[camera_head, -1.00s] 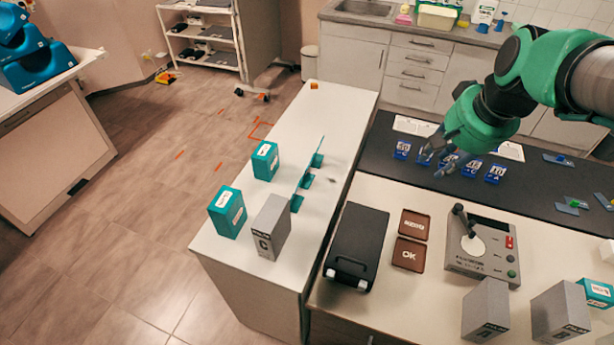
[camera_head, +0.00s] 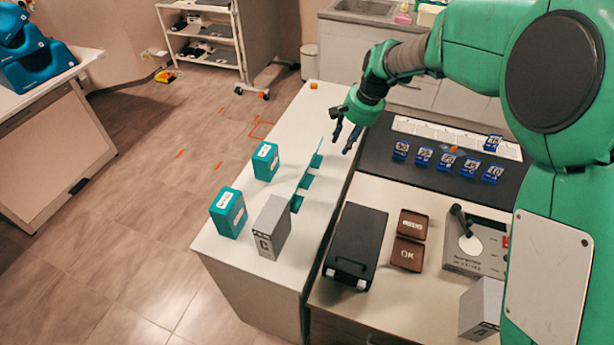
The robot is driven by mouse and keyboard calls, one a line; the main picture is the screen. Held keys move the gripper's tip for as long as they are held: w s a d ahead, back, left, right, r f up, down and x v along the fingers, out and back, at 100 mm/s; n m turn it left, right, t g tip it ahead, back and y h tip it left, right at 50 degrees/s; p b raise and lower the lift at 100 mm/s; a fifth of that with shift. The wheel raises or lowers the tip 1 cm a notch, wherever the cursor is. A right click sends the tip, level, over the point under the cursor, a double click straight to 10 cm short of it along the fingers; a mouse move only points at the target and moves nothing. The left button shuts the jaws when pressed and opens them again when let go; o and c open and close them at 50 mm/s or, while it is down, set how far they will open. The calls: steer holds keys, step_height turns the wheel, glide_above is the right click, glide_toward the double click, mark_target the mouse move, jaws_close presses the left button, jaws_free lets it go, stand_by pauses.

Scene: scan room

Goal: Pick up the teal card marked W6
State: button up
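No mark W6 can be read on anything in view. A thin teal upright piece (camera_head: 311,163) stands on the white table, with small teal pieces (camera_head: 307,182) along it. Two larger teal boxes with white labels, one farther back (camera_head: 265,161) and one nearer (camera_head: 228,212), stand to its left. My gripper (camera_head: 342,147) is above the right edge of the white table, to the right of the thin teal piece. Its fingers are apart and point down, with nothing seen between them.
A grey box marked C (camera_head: 270,228) stands near the white table's front. On the right are a black case (camera_head: 356,245), two brown trays, one marked OK (camera_head: 408,253), and a dark mat (camera_head: 385,170) with several blue cards (camera_head: 447,160). My arm covers the right side.

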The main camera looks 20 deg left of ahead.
steer(key=w+a+f, duration=0.2)
steer(key=a+f, duration=0.7)
steer(key=f, duration=0.1)
steer(key=shift+a+g, duration=0.25)
steer(key=shift+g, duration=0.15)
steer(key=shift+f, duration=0.1)
glide_toward(304, 180)
steer(key=shift+f, duration=0.45)
steer(key=shift+f, duration=0.1)
steer(key=shift+b+x, duration=0.3)
steer(key=shift+x, duration=2.2)
steer(key=shift+a, duration=0.15)
jaws_close()
